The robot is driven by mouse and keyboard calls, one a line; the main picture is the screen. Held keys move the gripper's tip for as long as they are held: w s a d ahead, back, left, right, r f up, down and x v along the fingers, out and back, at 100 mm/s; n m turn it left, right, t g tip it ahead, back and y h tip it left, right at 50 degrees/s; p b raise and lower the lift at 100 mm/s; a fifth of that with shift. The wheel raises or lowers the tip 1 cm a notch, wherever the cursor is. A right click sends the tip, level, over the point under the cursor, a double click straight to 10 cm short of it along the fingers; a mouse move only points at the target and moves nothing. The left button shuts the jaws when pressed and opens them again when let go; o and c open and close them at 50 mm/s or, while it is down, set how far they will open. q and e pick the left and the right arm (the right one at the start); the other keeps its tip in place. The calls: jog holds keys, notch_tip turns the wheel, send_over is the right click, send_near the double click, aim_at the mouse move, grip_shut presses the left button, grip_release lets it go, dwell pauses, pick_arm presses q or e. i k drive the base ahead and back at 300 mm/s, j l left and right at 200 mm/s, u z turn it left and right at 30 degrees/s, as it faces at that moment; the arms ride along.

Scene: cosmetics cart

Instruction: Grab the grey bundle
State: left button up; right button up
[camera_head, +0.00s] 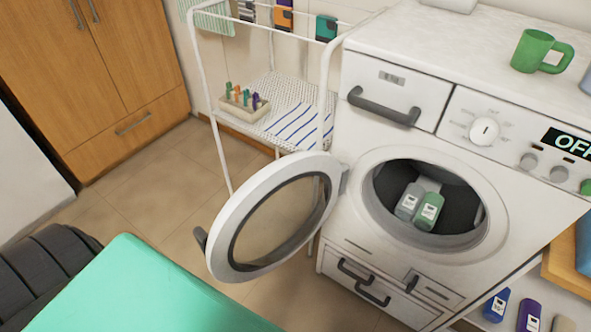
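A grey bundle (409,201) with a white label lies inside the drum of the white washing machine (350,215). A green bundle (428,212) with a white label lies against its right side and partly overlaps it. A paler grey shape behind the two is too small to make out. The round door (323,220) of the machine stands open, swung out to the left. Neither of my grippers shows in the head view.
A white wire rack (198,65) with a small tray of coloured items (243,103) stands behind the door. A green mug (541,52) sits on the machine. Several bottles (497,306) stand low at the right. A teal surface (140,290) fills the lower left.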

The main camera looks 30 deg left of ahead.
aim_at(408, 208)
jog(key=j+z, duration=0.6)
jog(key=z, duration=0.2)
jog(key=k+j, duration=0.15)
jog(key=j, duration=0.25)
jog(key=k+j+z, duration=0.15)
jog(key=j, duration=0.25)
jog(key=k+j, duration=0.15)
jog(key=j, duration=0.25)
jog(key=k+j+z, duration=0.1)
jog(key=j, duration=0.25)
jog(key=k+j+z, duration=0.1)
jog(key=k+j, duration=0.15)
jog(key=j, duration=0.15)
jog(key=k+j, duration=0.2)
jog(key=j, duration=0.15)
jog(key=i+l+u, duration=0.15)
jog(key=l+u, duration=0.25)
jog(key=i+l+u, duration=0.15)
jog(key=u, duration=0.25)
jog(key=i+l+u, duration=0.1)
jog(key=l, duration=0.55)
jog(key=i+l+u, duration=0.1)
jog(key=l, duration=0.55)
jog(key=i+l+u, duration=0.1)
jog(key=l, duration=0.55)
jog(key=i+l+u, duration=0.1)
jog(key=l, duration=0.55)
jog(key=i, duration=0.1)
